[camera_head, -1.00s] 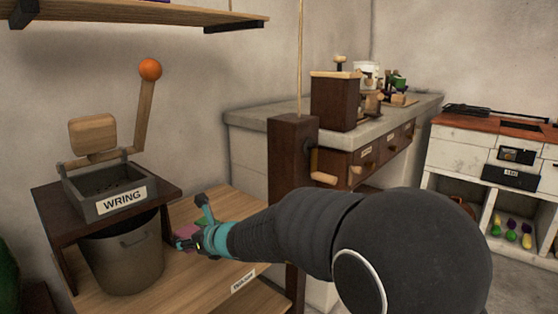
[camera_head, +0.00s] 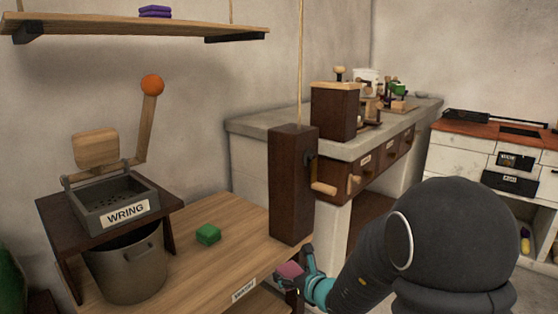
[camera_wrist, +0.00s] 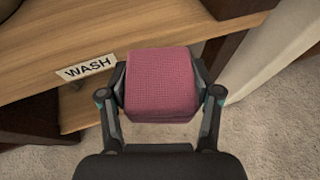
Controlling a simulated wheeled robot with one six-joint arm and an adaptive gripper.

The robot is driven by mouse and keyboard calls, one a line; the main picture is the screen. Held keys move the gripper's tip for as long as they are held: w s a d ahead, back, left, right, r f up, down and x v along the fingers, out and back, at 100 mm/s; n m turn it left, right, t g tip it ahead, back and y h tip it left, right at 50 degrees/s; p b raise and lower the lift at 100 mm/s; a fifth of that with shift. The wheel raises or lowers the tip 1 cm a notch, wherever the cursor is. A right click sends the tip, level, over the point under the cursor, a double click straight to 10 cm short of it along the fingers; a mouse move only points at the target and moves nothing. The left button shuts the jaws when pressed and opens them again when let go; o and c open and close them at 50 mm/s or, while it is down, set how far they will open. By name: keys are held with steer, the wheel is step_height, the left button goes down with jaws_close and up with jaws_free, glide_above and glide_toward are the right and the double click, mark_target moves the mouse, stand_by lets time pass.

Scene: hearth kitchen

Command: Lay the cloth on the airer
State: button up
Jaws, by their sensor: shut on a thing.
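A folded pink cloth (camera_wrist: 160,85) is in my gripper (camera_wrist: 159,78), with a finger on either side, in the wrist view. In the head view the cloth (camera_head: 290,270) is at the front right edge of the wooden bench, beside the dark post, and my gripper (camera_head: 298,272) is around it. In the wrist view the cloth appears above the bench edge and the pale floor. No airer is clearly identifiable; a wooden board (camera_head: 130,26) hung on cords at upper left may be it, with a folded purple cloth (camera_head: 155,11) on top.
A folded green cloth (camera_head: 208,234) lies on the bench (camera_head: 215,265). The WRING tray (camera_head: 112,203) with its orange-knobbed lever stands over a metal bucket (camera_head: 128,265). A dark post (camera_head: 291,185) with a crank and rope stands at the bench's right end. A stone counter (camera_head: 260,122) is behind.

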steer(key=d+f+m+t+h+p, duration=0.1)
steer(key=d+m+h, duration=0.1)
steer(key=d, duration=1)
steer(key=shift+d+m+h, duration=0.35)
steer(key=shift+m+h, duration=0.05)
steer(key=shift+h, duration=0.1)
steer(key=shift+s, duration=0.1)
